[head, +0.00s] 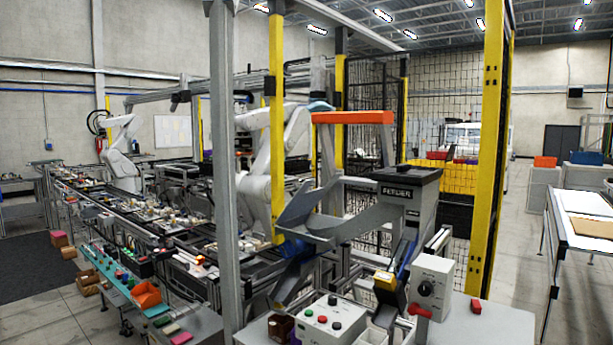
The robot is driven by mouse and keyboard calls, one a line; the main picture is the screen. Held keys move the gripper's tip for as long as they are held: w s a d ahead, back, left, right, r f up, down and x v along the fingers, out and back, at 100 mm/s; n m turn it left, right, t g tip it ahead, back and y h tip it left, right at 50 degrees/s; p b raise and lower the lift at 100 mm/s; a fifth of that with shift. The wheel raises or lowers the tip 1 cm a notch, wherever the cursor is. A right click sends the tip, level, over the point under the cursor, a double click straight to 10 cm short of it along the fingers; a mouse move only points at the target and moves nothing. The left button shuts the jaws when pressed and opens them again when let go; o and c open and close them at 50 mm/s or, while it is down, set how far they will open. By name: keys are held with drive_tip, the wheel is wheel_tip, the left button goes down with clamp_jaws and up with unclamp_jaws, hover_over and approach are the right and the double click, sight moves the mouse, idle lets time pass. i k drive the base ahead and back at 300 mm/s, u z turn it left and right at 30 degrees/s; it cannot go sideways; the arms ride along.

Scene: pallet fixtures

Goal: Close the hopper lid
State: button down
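The hopper (411,218) stands right of centre in the head view. It is a grey, tapering bin with lettering on a black upper band. Its black top (408,174) looks like a wide rim with a dark middle. I cannot tell whether this is an open mouth or a lid lying on it. No raised lid is clearly visible. A grey curved trough (350,222) runs from the hopper toward the left. I cannot make out my gripper in this view.
A control box with buttons (331,320) and a grey dial box (431,283) stand below the hopper. An orange bar (352,117) is above it to the left. A yellow post (487,170) rises to its right. Open floor lies further right.

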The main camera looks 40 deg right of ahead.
sight(301, 202)
drive_tip(key=i, duration=1.1)
drive_tip(key=u, duration=0.45)
